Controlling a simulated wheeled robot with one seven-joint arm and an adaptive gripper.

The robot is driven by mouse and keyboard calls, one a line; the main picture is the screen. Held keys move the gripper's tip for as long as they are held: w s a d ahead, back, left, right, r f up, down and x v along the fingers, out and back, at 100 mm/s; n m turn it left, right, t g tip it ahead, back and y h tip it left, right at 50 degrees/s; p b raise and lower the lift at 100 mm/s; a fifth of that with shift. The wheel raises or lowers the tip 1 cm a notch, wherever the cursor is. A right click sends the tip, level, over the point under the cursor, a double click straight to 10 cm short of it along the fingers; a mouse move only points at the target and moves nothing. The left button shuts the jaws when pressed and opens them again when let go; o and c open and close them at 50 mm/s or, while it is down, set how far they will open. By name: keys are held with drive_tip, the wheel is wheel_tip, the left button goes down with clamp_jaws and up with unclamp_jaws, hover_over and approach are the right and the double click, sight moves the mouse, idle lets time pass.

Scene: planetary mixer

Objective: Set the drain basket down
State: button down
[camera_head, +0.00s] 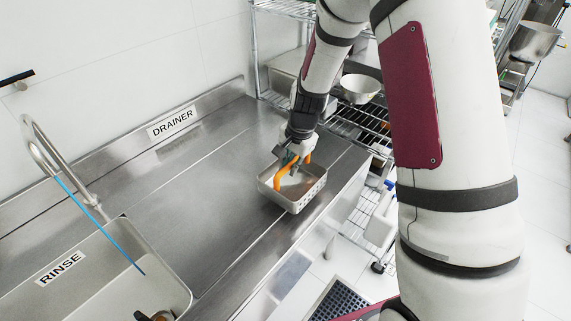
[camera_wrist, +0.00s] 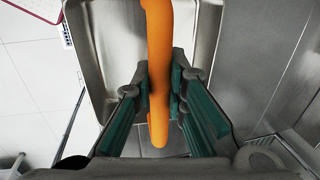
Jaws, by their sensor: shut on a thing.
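The drain basket (camera_head: 293,200) is a rectangular metal pan with small holes in its side and an orange handle arching over it. It is at the right end of the steel drainer counter (camera_head: 190,195), near the front edge. I cannot tell whether its bottom touches the counter. In the wrist view the basket (camera_wrist: 98,75) fills the middle and the orange handle (camera_wrist: 159,60) runs between the green finger pads. My gripper (camera_head: 294,164) is above the basket and shut on the handle; it also shows in the wrist view (camera_wrist: 160,92).
The rinse sink (camera_head: 85,275), with a faucet (camera_head: 38,145) and a blue stick (camera_head: 95,222), is at the left. The counter between sink and basket is clear. A wire rack (camera_head: 350,118) with a metal bowl (camera_head: 360,88) stands behind. A floor drain grate (camera_head: 340,302) is in front.

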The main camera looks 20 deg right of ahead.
hover_over(287, 177)
drive_tip(key=shift+s+f, duration=0.15)
drive_tip(key=shift+s, duration=0.1)
drive_tip(key=shift+w+f+p, duration=0.15)
drive_tip(key=shift+f+p, duration=0.1)
drive_tip(key=shift+f, duration=0.65)
drive_tip(key=shift+w+f+p, duration=0.15)
drive_tip(key=shift+f+p, duration=0.1)
drive_tip(key=shift+f, duration=0.65)
drive_tip(key=shift+f, duration=0.15)
drive_tip(key=c, duration=1.6)
unclamp_jaws()
